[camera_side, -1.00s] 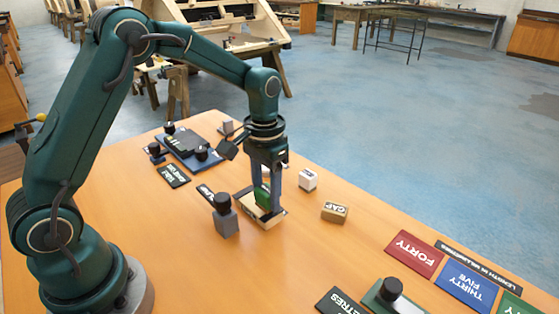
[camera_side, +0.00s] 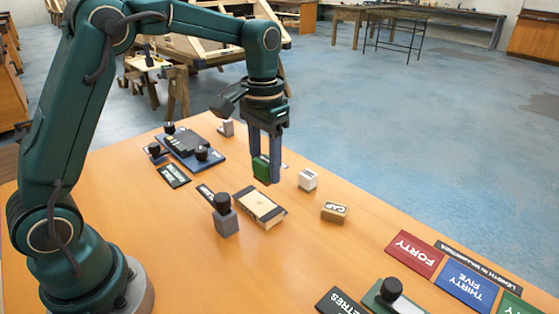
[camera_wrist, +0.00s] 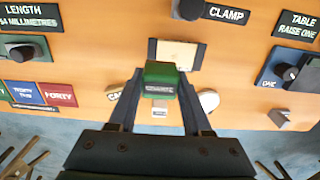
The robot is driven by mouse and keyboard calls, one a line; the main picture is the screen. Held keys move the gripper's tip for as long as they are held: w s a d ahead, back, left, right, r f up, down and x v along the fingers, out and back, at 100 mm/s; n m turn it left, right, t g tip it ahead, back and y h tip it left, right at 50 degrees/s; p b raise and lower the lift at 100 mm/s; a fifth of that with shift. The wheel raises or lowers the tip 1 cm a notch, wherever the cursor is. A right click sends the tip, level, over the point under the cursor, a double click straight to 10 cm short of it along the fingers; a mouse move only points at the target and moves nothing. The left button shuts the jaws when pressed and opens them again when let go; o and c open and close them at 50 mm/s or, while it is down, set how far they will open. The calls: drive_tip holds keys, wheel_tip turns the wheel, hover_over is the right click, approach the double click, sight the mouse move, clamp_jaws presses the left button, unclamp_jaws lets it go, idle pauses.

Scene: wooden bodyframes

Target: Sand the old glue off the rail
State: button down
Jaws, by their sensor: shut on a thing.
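My gripper (camera_side: 268,160) is shut on a green block (camera_side: 261,169), which also shows between the fingers in the wrist view (camera_wrist: 160,80). The block is held in the air, apart from the rail. The rail (camera_side: 258,208) is a pale wooden piece on a dark-edged base on the bench; in the wrist view it lies beyond the block (camera_wrist: 177,53), partly hidden by it. Whether glue remains on its face is too small to tell. A grey clamp block with a black knob (camera_side: 225,217) stands beside the rail.
A white block (camera_side: 307,180) and a tan block marked CAP (camera_side: 334,212) stand right of the rail. A blue panel with black knobs (camera_side: 190,150) is at the back left. Coloured length plates (camera_side: 414,253) lie at the front right. Bare bench lies between.

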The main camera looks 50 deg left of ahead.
sight(265, 209)
drive_tip(key=shift+f, duration=0.25)
drive_tip(key=shift+f, duration=3.75)
drive_tip(key=shift+a, duration=0.3)
drive_tip(key=shift+a+f, duration=0.3)
drive_tip(key=shift+a, duration=0.5)
drive_tip(key=shift+a+r, duration=0.1)
drive_tip(key=shift+a, duration=0.75)
drive_tip(key=shift+d, duration=1.6)
drive_tip(key=shift+d+r, duration=0.2)
drive_tip(key=shift+r, duration=0.45)
drive_tip(key=shift+d+r, duration=0.15)
drive_tip(key=shift+r, duration=3.3)
